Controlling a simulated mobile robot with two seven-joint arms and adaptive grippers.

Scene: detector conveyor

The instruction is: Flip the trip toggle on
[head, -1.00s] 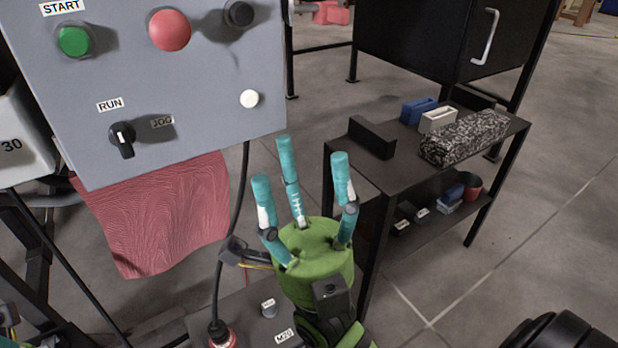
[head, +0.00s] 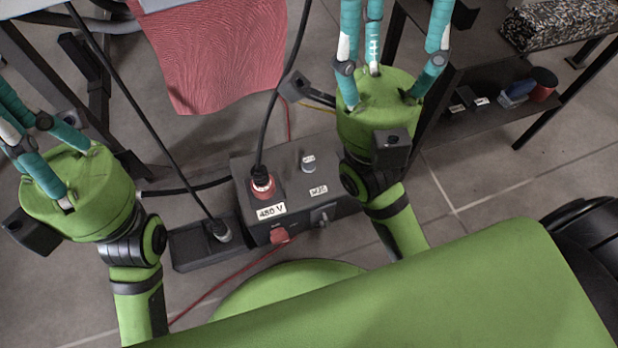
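A grey box (head: 246,205) with a 480 V label sits low, between my two arms. A small metal toggle (head: 321,217) and a red knob (head: 280,236) are on its front face. A grey knob (head: 308,163) stands on its top, near a small label I cannot read. I cannot tell which is the trip toggle, or its position. My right gripper (head: 391,25) is open and empty, above and right of the box, its fingertips cut by the top edge. My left gripper (head: 28,125) is open and empty at the left edge, partly cut off, apart from the box.
A black socket strip (head: 190,246) with a plug lies left of the box. Black cables (head: 268,110) and a red cable (head: 225,282) run around it. A red cloth (head: 215,55) hangs above. A dark shelf (head: 480,120) with small items stands at the right. My green body fills the bottom.

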